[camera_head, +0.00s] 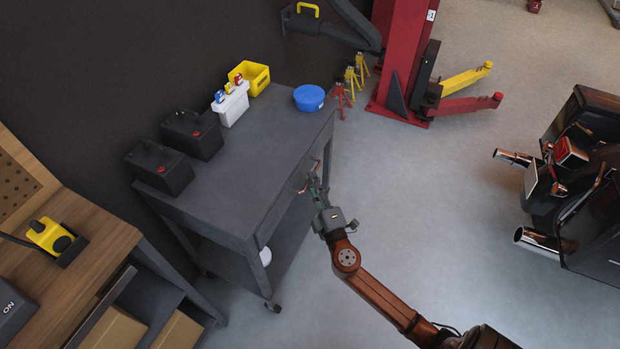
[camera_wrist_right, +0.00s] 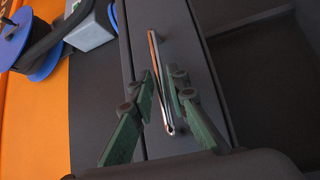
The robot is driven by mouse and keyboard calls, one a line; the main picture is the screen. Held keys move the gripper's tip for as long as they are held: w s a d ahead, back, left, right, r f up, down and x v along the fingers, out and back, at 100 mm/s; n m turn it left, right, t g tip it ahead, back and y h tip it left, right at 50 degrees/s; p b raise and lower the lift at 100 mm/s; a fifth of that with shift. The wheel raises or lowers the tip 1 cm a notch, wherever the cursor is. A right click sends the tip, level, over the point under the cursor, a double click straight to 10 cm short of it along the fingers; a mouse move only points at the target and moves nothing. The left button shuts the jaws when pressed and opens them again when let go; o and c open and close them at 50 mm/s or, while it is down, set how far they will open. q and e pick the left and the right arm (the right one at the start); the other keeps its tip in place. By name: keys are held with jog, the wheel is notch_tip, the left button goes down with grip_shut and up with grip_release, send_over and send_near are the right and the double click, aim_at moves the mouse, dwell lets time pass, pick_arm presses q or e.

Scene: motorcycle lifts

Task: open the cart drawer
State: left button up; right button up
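The dark grey cart (camera_head: 243,170) stands against the wall, with its drawer front (camera_head: 272,212) facing right. The drawer looks shut. A shiny bar handle (camera_wrist_right: 154,50) runs along the drawer front (camera_wrist_right: 202,75) in the wrist view. In the head view a copper-coloured end of the handle (camera_head: 317,164) shows beside my gripper. My right gripper (camera_head: 314,180) is at the handle. In the wrist view its green-padded fingers (camera_wrist_right: 163,82) stand apart, one on each side of the bar, with narrow gaps visible. My left gripper is not in view.
A red lift (camera_head: 400,55) stands behind, a motorcycle (camera_head: 585,180) at right. The floor (camera_head: 430,190) between is clear.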

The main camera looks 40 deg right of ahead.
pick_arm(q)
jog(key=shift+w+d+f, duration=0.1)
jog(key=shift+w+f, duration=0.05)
pick_arm(e)
jog(key=shift+x, duration=0.8)
jog(key=shift+c, duration=0.4)
grip_shut()
jog(key=shift+f, duration=0.1)
